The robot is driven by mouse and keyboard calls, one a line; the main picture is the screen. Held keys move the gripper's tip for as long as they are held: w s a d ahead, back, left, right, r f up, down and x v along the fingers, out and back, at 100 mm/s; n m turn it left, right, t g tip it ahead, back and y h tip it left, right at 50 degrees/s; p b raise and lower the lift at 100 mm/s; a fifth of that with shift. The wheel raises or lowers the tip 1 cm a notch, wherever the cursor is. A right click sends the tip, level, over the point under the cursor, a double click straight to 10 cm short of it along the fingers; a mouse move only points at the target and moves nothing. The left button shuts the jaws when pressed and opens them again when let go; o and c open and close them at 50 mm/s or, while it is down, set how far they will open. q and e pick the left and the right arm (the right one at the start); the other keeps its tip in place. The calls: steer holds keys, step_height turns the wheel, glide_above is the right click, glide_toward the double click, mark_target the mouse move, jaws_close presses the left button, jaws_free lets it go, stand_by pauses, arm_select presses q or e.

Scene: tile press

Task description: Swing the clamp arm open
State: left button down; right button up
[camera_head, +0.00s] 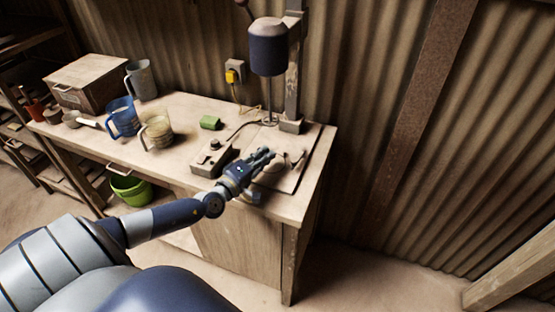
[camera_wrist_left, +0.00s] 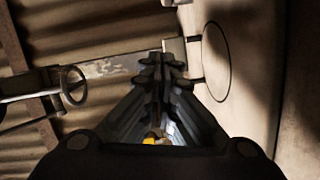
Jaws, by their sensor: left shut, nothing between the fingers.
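My left gripper (camera_head: 266,154) reaches over the worktop at the base of the press. It is shut with nothing between its fingers. In the left wrist view its closed fingers (camera_wrist_left: 162,62) point ahead, away from the camera. A small dark curved metal piece (camera_head: 298,160), which looks like part of the clamp, shows on the base board just right of my fingertips. The gripper hides part of that area. In the left wrist view a dark rod with a ring (camera_wrist_left: 72,85) lies left of the fingers, apart from them. I cannot tell how far the clamp arm is swung. My right gripper is not in view.
A press column with a dark motor head (camera_head: 268,48) stands behind my gripper. A control box (camera_head: 212,158) is close on its left. The bench's right edge is near.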

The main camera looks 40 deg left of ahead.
mark_target(298, 159)
arm_select(q)
steer(key=d, duration=0.1)
steer(key=w+d+p, duration=0.1)
steer(key=d, duration=0.1)
steer(key=shift+w+f, duration=0.15)
steer(key=shift+f, duration=0.15)
steer(key=shift+d+f+p, duration=0.15)
steer(key=shift+d+p, duration=0.15)
steer(key=shift+d, duration=0.1)
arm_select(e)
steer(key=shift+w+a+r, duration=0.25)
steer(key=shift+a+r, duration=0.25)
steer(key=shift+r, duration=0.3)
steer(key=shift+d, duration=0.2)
arm_select(q)
steer(key=shift+d+p, duration=0.5)
steer(key=shift+p, duration=0.15)
steer(key=shift+d, duration=0.5)
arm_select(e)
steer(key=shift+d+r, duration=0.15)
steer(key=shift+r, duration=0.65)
